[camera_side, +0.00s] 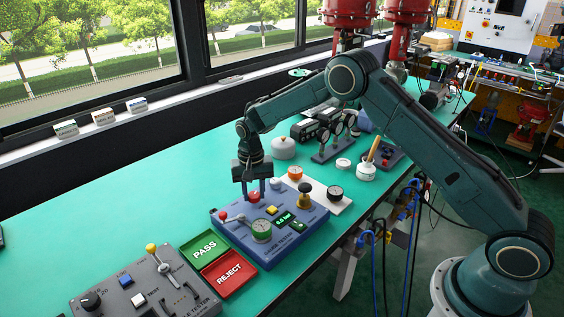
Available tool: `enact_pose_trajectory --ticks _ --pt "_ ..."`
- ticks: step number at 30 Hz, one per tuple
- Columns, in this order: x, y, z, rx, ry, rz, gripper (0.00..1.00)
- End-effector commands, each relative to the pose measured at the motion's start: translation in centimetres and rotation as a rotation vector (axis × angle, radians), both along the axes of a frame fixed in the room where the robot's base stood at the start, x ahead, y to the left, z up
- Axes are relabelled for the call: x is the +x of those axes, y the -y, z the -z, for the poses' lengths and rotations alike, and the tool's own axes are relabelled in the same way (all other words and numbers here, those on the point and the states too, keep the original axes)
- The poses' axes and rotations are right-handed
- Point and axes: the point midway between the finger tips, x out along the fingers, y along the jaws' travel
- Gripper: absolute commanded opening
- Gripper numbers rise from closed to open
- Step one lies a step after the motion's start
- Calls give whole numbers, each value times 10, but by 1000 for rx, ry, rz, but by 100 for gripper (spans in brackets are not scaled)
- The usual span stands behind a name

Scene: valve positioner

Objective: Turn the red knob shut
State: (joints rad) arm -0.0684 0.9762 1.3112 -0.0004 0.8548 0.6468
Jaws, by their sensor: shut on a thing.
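The red knob (254,198) sits near the back edge of a blue tester box (301,240) on the green bench. My gripper (254,194) points straight down at the knob, with one finger on each side of it. It is shut on the knob. The fingers and the dark gripper body hide part of the knob, and its turn angle is too small to read.
A yellow button (271,210), a small green display and a black-and-gold knob (304,194) share the box top. Green PASS (204,247) and red REJECT (229,274) trays lie to the left. A grey tester (130,297) stands in front.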

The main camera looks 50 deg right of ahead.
Motion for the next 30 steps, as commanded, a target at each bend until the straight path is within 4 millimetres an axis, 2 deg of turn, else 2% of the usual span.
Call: enact_pose_trajectory --ticks 6,15,30 --pt "1 0 -1 0 4 191 9" --pt "1 1 -1 0 4 368 9" --pt "1 1 -1 0 4 423 9"
